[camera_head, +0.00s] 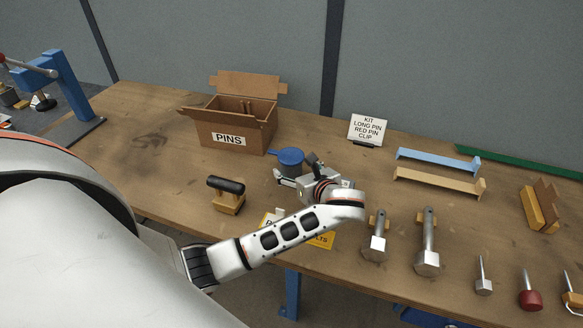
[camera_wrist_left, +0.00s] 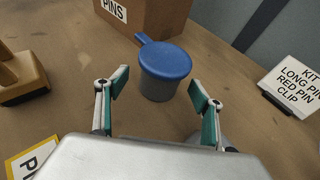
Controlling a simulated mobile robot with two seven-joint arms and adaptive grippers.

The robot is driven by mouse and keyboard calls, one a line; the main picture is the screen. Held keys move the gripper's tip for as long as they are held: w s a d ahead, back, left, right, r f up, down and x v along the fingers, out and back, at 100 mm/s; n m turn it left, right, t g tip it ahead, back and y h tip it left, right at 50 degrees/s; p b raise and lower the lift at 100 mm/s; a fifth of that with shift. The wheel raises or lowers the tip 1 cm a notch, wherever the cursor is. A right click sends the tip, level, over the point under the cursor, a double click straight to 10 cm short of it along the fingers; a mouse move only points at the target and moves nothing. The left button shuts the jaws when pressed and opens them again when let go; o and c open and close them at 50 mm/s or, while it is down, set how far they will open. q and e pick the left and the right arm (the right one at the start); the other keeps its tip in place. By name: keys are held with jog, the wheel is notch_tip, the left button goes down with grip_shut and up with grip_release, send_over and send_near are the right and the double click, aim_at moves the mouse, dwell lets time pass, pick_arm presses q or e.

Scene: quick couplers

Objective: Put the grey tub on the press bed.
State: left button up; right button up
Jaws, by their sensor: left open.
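The grey tub (camera_wrist_left: 158,92) has a blue lid with a tab and stands upright on the bench. In the head view its blue lid (camera_head: 291,157) shows in front of the PINS box. My left gripper (camera_head: 292,179) is open and empty, close to the near side of the tub. In the left wrist view the tub is between and just beyond the open fingers (camera_wrist_left: 158,90); I see no contact. The blue press (camera_head: 66,82) stands at the far left, with a dark flat bed (camera_head: 72,132) at its foot. My right gripper is not in view.
The open cardboard PINS box (camera_head: 232,125) stands behind the tub. A black-topped wooden block (camera_head: 227,194) is left of my gripper. A KIT sign (camera_head: 367,130) stands to the right. Several pins and brackets fill the right side. Bench between box and press is clear.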

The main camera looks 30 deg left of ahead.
pick_arm(q)
jog(key=shift+x, duration=1.95)
jog(key=c, duration=1.3)
jog(key=shift+r, duration=0.1)
jog(key=shift+c, duration=0.4)
jog(key=shift+w, duration=0.1)
